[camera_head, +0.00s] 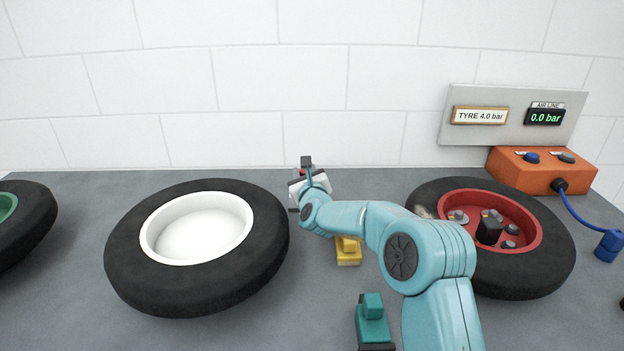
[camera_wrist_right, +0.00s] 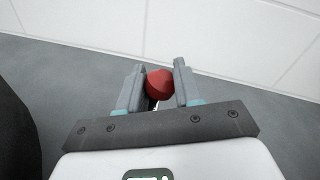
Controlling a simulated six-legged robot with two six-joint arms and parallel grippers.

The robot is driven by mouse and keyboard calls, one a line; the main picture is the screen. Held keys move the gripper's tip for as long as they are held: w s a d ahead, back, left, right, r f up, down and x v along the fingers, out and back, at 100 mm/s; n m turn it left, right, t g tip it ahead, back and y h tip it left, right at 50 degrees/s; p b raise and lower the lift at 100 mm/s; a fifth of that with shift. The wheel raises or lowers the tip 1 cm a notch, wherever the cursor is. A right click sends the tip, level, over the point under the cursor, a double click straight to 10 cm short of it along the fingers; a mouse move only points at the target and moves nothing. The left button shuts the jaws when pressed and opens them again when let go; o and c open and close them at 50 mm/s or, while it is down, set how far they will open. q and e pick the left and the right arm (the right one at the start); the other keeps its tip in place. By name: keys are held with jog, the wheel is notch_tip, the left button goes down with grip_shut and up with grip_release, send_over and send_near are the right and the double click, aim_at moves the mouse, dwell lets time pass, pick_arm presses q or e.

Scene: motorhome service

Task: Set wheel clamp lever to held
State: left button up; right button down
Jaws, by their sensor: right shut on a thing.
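The wheel clamp lever shows as a red knob (camera_wrist_right: 159,84) on a thin pale stem in the right wrist view. My right gripper (camera_wrist_right: 158,78) is shut on this knob, with one finger on each side. In the head view my right gripper (camera_head: 302,180) is at the back of the bench, just right of the white-rimmed wheel (camera_head: 150,273). There my wrist hides most of the lever and its base, so I cannot tell its setting. My left gripper is not in view.
A yellow block (camera_head: 348,258) and a teal block (camera_head: 372,325) stand near my right arm. A red-rimmed wheel (camera_head: 545,270) lies at right, before an orange box (camera_head: 545,175) with a blue hose (camera_head: 580,215). A green-rimmed wheel (camera_head: 35,215) is far left.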

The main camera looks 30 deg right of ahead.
jog(key=shift+w+a+n, duration=0.3)
jog(key=shift+a+n, duration=0.2)
jog(key=shift+n, duration=0.1)
jog(key=shift+w+a+b, duration=0.15)
jog(key=shift+a+b, duration=0.2)
jog(key=shift+b, duration=0.3)
jog(key=shift+w+a+r, duration=0.1)
jog(key=shift+w+a, duration=0.05)
jog(key=shift+a, duration=0.05)
jog(key=c, duration=0.8)
grip_release()
jog(key=shift+w, duration=0.1)
notch_tip(320, 180, up, 20)
jog(key=p, duration=0.8)
